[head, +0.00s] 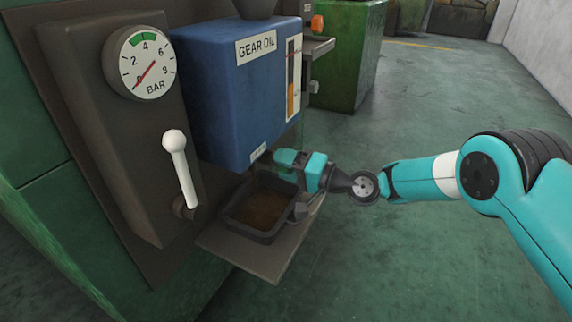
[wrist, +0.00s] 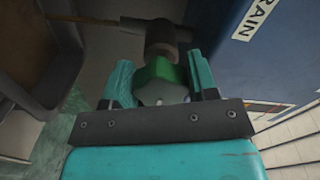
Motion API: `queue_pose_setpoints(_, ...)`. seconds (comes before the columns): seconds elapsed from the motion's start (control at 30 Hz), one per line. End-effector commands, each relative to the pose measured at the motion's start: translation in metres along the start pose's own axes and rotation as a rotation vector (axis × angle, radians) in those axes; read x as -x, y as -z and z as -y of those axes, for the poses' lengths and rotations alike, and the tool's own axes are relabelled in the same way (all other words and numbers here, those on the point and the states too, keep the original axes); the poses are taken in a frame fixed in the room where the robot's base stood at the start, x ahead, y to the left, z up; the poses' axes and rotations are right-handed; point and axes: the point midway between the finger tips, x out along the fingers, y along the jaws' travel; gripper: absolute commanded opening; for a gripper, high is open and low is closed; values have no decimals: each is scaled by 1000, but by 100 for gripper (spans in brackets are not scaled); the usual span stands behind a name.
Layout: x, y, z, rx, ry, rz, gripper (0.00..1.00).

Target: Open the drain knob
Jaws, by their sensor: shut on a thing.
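The green drain knob (wrist: 158,76) sits on the end of a dark valve stem in the wrist view. My gripper (wrist: 161,82) has its two teal fingers on either side of the knob, shut on it. In the head view my gripper (head: 288,160) is under the lower front edge of the blue gear oil tank (head: 225,90), beside the small drain label (head: 258,152). The knob is hidden behind the gripper in the head view. The drain label also shows in the wrist view, partly cut to "RAIN".
A dark tray (head: 243,229) with brownish liquid stands on a metal shelf (head: 245,260) just below my gripper. A white-handled lever (head: 181,168) and a pressure gauge (head: 140,63) are on the panel at left. Open green floor (head: 410,95) lies to the right.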

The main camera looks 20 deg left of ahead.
Motion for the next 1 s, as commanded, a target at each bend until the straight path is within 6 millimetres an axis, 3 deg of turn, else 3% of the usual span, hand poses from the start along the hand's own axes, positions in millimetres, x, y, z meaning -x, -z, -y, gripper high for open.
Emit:
queue_pose_setpoints(0.07, 0, 0, 0, -2, 0, -1, 29)
queue_pose_setpoints(0.1, 0, 0, 0, -2, 0, -1, 60)
queue_pose_setpoints(0.2, 0, 0, 0, -1, 0, -1, 78)
queue_pose_setpoints(0.67, 5, 1, 0, 0, -2, -1, 78)
queue_pose_setpoints(0.77, 18, 1, 0, -2, -3, -1, 78)
queue_pose_setpoints(1.0, 76, 2, 1, -5, -5, -4, 78)
